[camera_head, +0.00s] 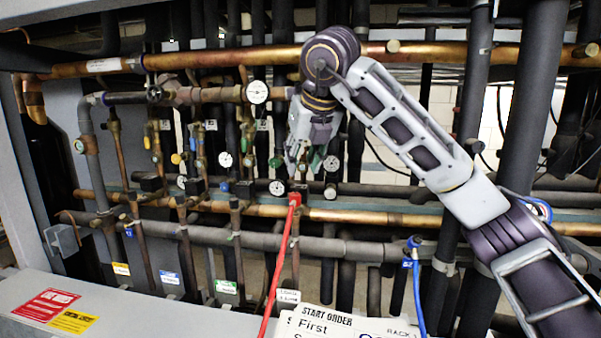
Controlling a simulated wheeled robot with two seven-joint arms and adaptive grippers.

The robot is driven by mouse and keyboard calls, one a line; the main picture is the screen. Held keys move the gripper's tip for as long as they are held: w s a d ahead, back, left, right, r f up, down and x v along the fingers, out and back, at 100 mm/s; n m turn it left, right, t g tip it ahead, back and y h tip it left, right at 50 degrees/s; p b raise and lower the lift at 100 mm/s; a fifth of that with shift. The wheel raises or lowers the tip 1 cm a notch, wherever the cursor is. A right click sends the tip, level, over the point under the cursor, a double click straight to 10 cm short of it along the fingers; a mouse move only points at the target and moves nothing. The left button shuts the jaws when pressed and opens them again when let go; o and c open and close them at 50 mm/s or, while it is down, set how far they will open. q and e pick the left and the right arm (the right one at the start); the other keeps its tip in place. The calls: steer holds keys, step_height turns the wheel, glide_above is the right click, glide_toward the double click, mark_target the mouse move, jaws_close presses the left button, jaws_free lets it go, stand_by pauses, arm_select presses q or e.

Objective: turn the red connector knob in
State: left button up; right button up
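The red connector knob (295,199) sits on a pipe fitting near the middle of the rack, with a red hose (277,265) hanging down from it. My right gripper (304,168) points downward just above the knob, its fingertips near the gauges. A visible gap seems to lie between the fingertips and the knob. The fingers are small and blend with the fittings behind, so their opening is unclear. My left gripper is out of view.
Copper pipes (220,57) and dark vertical pipes crowd the rack. Several round gauges (257,92) surround the gripper. A blue connector (413,242) with a blue hose stands to the right. A START ORDER sign (345,322) is at the bottom.

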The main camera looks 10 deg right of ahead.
mark_target(297, 187)
steer(key=shift+b+x, duration=0.35)
steer(key=shift+x, duration=4.05)
steer(key=shift+d+n+y+p, duration=0.2)
steer(key=shift+n+y+p, duration=0.15)
steer(key=shift+n+y, duration=0.7)
steer(key=shift+d+n+g+y, duration=0.1)
steer(key=shift+n+g+y, duration=0.55)
steer(key=shift+n, duration=1.3)
steer(key=c, duration=0.8)
